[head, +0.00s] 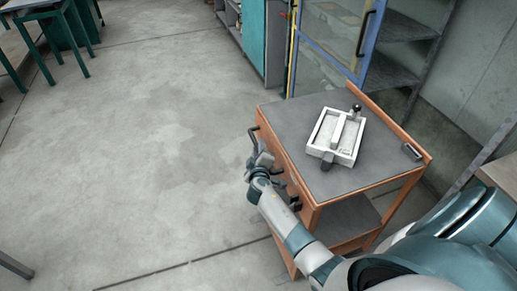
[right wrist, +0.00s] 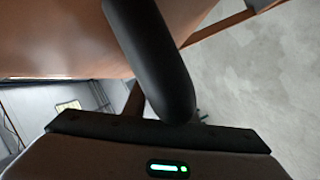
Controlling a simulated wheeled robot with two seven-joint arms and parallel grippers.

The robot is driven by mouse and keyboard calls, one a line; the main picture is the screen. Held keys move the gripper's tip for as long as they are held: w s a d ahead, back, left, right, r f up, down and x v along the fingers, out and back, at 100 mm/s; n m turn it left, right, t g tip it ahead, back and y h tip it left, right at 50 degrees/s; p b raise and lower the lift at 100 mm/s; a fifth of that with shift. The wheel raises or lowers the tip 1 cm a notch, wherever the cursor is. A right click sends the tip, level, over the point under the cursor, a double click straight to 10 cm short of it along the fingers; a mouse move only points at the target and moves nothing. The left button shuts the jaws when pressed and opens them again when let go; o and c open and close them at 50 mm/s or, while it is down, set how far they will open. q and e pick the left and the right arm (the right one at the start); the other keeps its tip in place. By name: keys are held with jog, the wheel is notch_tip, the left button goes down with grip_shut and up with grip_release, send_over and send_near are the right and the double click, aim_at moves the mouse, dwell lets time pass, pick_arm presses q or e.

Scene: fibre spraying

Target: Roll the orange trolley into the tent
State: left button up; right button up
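The orange trolley (head: 316,217) stands right of centre in the head view, with a grey top, orange sides and an open lower shelf. A dark handle (head: 252,134) sticks out from its left side. My right gripper (head: 262,160) is at that side, by the handle. In the right wrist view a thick dark bar (right wrist: 150,60), apparently the handle, reaches down to the gripper's body (right wrist: 160,140). The fingers are not clear there, so I cannot tell whether they are closed on it. My left gripper is not in view. I cannot make out a tent.
A white tray (head: 318,143) lies on the trolley top. Behind the trolley stands a blue-framed glass door (head: 330,38) beside grey shelves (head: 405,27). A teal cabinet (head: 263,40) is left of it. Green-legged tables (head: 45,45) stand at far left. The middle floor is clear.

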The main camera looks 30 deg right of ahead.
grip_shut()
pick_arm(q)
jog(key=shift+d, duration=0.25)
pick_arm(e)
jog(key=shift+d, duration=0.15)
